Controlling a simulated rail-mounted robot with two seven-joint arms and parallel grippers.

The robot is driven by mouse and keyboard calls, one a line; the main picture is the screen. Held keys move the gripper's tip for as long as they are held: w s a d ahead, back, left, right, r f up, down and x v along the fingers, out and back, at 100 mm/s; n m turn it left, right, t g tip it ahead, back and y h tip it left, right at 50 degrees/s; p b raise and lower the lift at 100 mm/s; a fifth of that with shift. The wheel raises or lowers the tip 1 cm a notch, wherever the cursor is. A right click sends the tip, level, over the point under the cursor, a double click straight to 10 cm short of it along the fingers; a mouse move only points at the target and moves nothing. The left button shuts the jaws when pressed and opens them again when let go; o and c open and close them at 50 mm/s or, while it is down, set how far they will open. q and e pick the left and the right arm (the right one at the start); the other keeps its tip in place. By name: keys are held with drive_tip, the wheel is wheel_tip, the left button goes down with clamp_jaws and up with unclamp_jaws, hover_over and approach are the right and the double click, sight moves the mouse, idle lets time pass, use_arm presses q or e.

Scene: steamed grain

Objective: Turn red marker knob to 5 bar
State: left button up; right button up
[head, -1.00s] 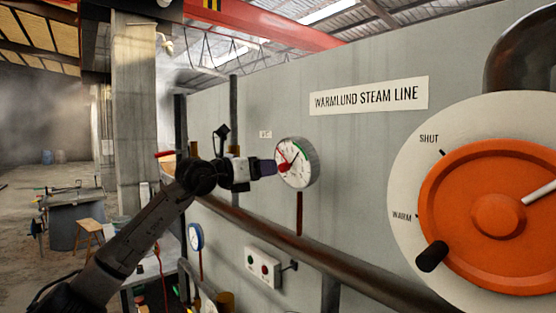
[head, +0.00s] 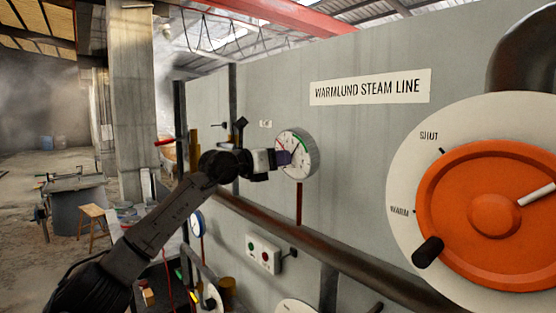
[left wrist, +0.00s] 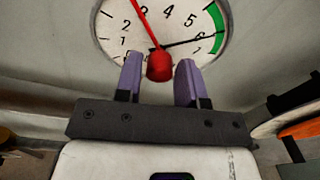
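The round white pressure gauge (head: 303,139) is on the grey panel in the head view, just past the tip of my left arm. In the left wrist view, its dial (left wrist: 112,28) has numbers, a green band at right and a thin black needle. The red marker knob (left wrist: 159,68) is at the dial's lower middle, its red pointer running up and left near the 3. My left gripper (left wrist: 160,75) has its purple fingers apart, one on each side of the knob, with narrow gaps. In the head view, the left gripper (head: 283,158) covers the knob. My right gripper is out of view.
A large orange valve wheel (head: 495,217) is at right, marked SHUT and WARM. A brown pipe (head: 330,251) crosses the panel below the gauge. A switch box (head: 263,253) with red and green buttons is under it. A stool (head: 93,222) stands far left.

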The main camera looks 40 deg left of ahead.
use_arm(q)
drive_tip(key=c, duration=0.6)
drive_tip(key=shift+m, duration=0.3)
drive_tip(key=m+y+b, duration=0.1)
drive_tip(key=m, duration=0.1)
drive_tip(key=m+y+b, duration=0.1)
drive_tip(key=m+b, duration=0.1)
drive_tip(key=m, duration=0.1)
drive_tip(key=m+t+y+b, duration=0.1)
drive_tip(key=m, duration=0.2)
drive_tip(key=shift+d+f, duration=0.1)
drive_tip(key=shift+d, duration=0.15)
drive_tip(key=shift+b, duration=0.3)
